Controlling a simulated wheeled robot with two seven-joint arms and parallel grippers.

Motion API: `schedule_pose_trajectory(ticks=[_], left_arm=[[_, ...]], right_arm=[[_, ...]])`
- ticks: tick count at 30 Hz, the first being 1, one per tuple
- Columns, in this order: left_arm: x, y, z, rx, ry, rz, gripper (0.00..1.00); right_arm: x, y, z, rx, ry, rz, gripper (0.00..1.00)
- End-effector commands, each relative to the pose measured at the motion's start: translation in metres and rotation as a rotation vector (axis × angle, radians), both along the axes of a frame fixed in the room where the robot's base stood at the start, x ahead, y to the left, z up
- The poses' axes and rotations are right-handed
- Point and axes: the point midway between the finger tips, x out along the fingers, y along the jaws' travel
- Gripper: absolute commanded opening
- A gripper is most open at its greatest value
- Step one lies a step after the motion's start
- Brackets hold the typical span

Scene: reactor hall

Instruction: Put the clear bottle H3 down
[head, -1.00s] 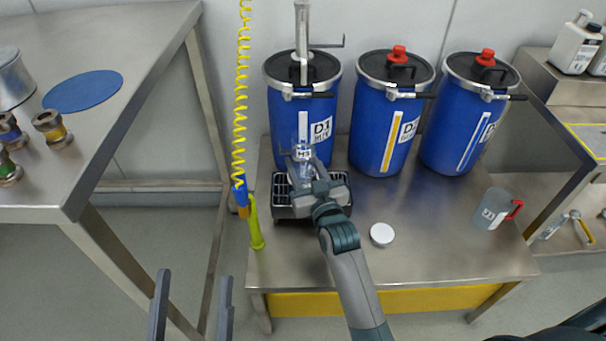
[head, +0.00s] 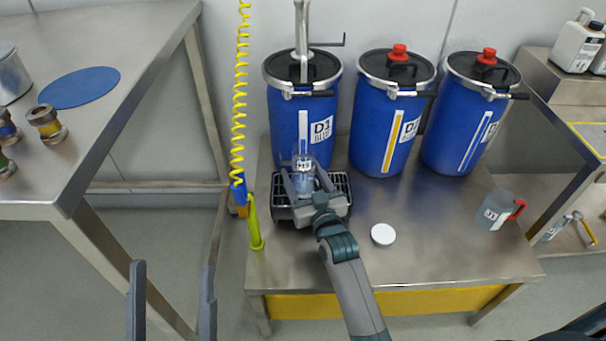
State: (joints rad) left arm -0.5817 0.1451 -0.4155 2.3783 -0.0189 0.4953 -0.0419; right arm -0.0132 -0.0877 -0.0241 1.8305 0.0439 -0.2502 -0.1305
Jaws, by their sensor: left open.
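The clear bottle H3 (head: 304,183) stands upright at the black drip tray (head: 281,207) in front of the left blue drum. My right gripper (head: 303,176) has a finger on each side of it and appears shut on it. The gripper hides part of the bottle's base, so I cannot tell whether it touches the grating. My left gripper (head: 172,268) is open and empty at the lower left, with its two dark fingers apart, well away from the bottle.
Three blue drums (head: 390,135) stand along the back. A white cap (head: 382,234) lies right of the tray, and a grey jug (head: 494,212) with a red handle stands farther right. The table's front is clear.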

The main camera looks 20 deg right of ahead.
Motion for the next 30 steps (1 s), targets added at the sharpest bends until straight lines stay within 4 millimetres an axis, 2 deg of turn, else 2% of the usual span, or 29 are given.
schedule_pose_trajectory(ticks=[8,11,17,23,25,30], left_arm=[[0.000,0.000,0.001,0.000,0.001,0.000,0.69],[0.001,-0.001,0.001,0.003,0.006,0.000,0.69],[0.000,-0.007,-0.005,0.014,0.059,-0.012,0.69],[-0.006,-0.016,-0.026,0.039,0.156,-0.033,0.69],[-0.002,-0.017,-0.036,0.061,0.206,-0.038,0.69],[0.006,-0.018,-0.046,0.084,0.270,-0.037,0.69]], right_arm=[[0.000,0.000,0.004,0.000,-0.001,0.000,0.61],[-0.007,0.000,0.003,0.000,0.000,0.000,0.61],[-0.032,-0.001,0.004,0.000,0.002,0.000,0.61],[-0.066,-0.002,0.003,0.000,0.003,0.000,0.61],[-0.078,-0.003,0.004,0.000,0.001,0.000,0.61],[-0.103,-0.003,0.003,-0.001,0.001,0.001,0.61]])
